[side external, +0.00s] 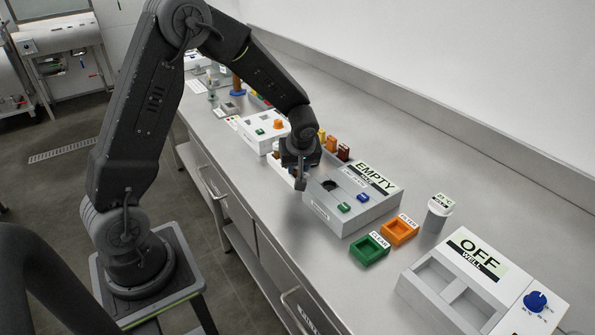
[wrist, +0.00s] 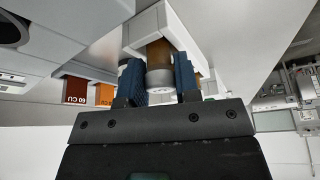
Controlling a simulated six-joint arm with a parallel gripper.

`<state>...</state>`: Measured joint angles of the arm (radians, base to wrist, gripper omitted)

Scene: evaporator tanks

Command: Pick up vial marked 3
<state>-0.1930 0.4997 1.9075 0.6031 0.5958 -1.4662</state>
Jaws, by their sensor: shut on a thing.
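My gripper (side external: 300,180) is low over the bench in the side view, beside the grey box marked EMPTY. In the wrist view my gripper (wrist: 159,80) has its two blue fingers on either side of an amber vial (wrist: 159,54) with a pale cap, and is shut on it. A white rack (wrist: 143,30) shows right by this vial; I cannot tell whether the vial is still seated in it. Another amber vial shows partly behind the right finger. No number can be read on the held vial. In the side view my gripper mostly hides the vials.
The EMPTY box (side external: 328,207) stands just right of my gripper. Several coloured blocks (side external: 331,144) stand behind it.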

